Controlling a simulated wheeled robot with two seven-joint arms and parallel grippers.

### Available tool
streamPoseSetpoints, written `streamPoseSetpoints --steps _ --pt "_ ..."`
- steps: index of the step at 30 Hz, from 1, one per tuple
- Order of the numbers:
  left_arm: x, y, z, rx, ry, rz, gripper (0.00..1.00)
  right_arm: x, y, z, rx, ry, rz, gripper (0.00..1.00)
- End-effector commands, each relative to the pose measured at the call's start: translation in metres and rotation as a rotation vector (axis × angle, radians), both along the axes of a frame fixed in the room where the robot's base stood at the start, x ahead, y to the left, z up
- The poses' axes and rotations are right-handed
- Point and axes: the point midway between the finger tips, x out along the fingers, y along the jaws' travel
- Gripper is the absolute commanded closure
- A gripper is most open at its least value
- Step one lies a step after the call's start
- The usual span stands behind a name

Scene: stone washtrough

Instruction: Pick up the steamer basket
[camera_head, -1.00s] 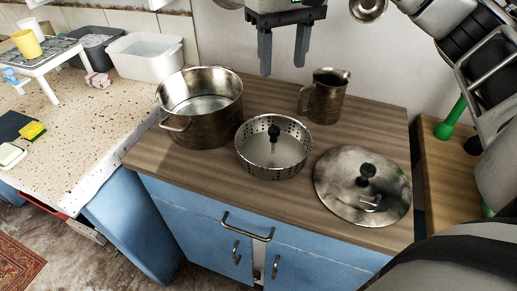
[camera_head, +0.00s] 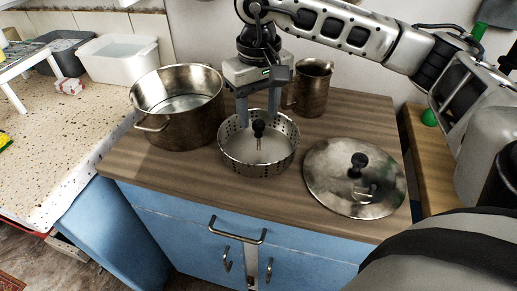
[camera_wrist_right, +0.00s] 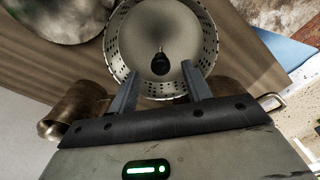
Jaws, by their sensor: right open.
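The steamer basket (camera_head: 258,165) is a round, perforated metal basket with a black-knobbed centre post (camera_head: 259,130). It stands upright on the wooden countertop between the pot and the lid. My right gripper (camera_head: 258,118) points down at the basket's far side, its two fingers apart around the area behind the knob. In the right wrist view the basket (camera_wrist_right: 160,82) shows from above, with the open fingertips (camera_wrist_right: 163,88) over its near rim and the knob (camera_wrist_right: 160,64) just beyond them. Nothing is between the fingers. Whether they touch the rim I cannot tell. My left gripper is not in view.
A large metal pot (camera_head: 180,125) stands close left of the basket. A metal jug (camera_head: 310,88) stands behind it to the right, and a round lid (camera_head: 355,180) lies to the right. A white tub (camera_head: 120,60) sits on the speckled counter. Bare wood (camera_head: 200,178) lies in front.

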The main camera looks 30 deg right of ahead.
Motion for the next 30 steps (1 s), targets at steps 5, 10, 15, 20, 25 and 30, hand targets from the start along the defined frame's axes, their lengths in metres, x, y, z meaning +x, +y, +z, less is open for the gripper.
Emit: streamPoseSetpoints --steps 5,10,15,20,25,30 --pt "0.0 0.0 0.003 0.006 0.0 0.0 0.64 -0.002 0.001 -0.028 -0.001 0.005 0.001 0.51" --pt "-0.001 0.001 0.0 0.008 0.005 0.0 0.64 -0.002 0.001 -0.043 -0.002 0.002 0.0 0.51" --pt "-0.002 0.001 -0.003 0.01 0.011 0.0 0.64 -0.001 0.001 -0.045 -0.002 0.0 0.0 0.51" --pt "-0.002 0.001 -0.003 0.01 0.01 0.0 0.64 -0.001 0.001 -0.044 -0.002 0.0 0.0 0.79" --pt "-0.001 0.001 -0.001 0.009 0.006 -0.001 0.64 -0.001 0.001 -0.044 -0.002 -0.001 0.0 1.0" --pt "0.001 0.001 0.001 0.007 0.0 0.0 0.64 -0.001 0.001 -0.043 -0.002 -0.001 0.0 1.0"
